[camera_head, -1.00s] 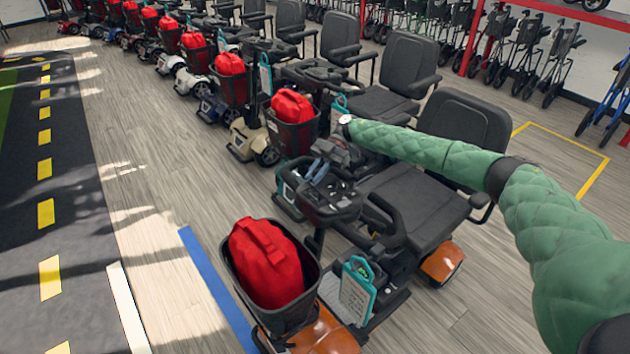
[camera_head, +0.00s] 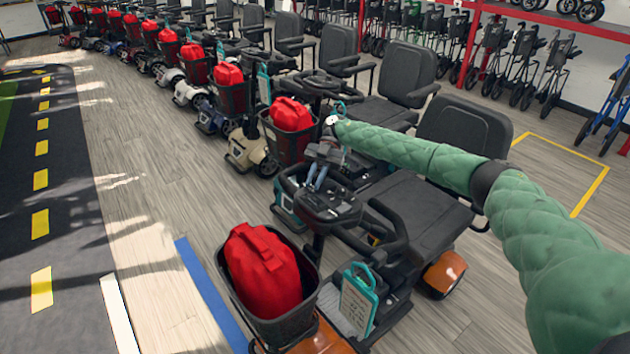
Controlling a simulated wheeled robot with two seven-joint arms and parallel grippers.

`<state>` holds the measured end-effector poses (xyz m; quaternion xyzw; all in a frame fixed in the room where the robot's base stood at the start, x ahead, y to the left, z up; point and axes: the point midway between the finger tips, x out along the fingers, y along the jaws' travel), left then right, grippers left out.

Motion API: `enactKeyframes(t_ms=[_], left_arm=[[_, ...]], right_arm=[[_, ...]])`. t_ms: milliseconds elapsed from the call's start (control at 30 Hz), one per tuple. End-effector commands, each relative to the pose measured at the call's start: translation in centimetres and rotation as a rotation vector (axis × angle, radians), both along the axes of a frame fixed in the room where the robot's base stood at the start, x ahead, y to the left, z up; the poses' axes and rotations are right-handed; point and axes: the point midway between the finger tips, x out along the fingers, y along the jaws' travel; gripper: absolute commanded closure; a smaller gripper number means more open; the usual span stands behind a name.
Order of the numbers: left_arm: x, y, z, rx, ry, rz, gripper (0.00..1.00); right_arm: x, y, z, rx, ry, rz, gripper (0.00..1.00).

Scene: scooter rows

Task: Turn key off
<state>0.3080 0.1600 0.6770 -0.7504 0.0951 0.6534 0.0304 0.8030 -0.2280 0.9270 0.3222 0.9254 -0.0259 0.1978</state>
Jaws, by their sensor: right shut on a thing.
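The nearest scooter has orange body panels (camera_head: 445,275), a black seat and a dark control console (camera_head: 325,203) on its tiller. My right arm, in a green quilted sleeve, reaches in from the right over the seat. My right gripper (camera_head: 318,178) points down at the far side of the console, with its fingers close together at the panel. The key is too small to make out and is hidden between or behind the fingers. My left gripper is not in view.
A basket (camera_head: 302,325) with a red bag (camera_head: 262,270) is on the scooter's front. A teal-framed tag (camera_head: 358,298) hangs beside the tiller. More scooters stand in a row behind. Folded walkers (camera_head: 540,65) line the back.

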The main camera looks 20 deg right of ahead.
Motion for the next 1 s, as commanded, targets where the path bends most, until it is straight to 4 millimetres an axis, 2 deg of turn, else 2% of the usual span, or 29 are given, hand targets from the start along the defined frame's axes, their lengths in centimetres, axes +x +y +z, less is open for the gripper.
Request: enactKeyframes(t_ms=[233, 267, 367, 733, 867, 933, 1000], left_arm=[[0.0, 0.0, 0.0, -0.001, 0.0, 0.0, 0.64], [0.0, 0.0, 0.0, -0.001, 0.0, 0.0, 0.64], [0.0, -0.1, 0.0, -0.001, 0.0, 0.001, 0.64], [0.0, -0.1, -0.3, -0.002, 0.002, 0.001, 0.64], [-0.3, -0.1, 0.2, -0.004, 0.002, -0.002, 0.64], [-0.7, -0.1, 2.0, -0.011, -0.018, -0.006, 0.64], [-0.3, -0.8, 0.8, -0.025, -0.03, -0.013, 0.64]], right_arm=[[0.1, 0.0, 0.2, 0.002, -0.002, -0.001, 1.0], [0.1, 0.0, 0.2, 0.002, -0.002, -0.001, 0.83], [0.1, 0.0, 0.2, 0.002, -0.001, 0.0, 0.64], [0.3, -0.2, 0.2, 0.001, -0.001, -0.001, 0.64], [1.4, -1.0, 0.5, 0.0, -0.001, -0.002, 0.64], [2.2, -1.7, 0.9, 0.0, -0.001, -0.003, 0.64], [3.2, -2.5, 1.4, 0.001, -0.002, -0.002, 0.64]])
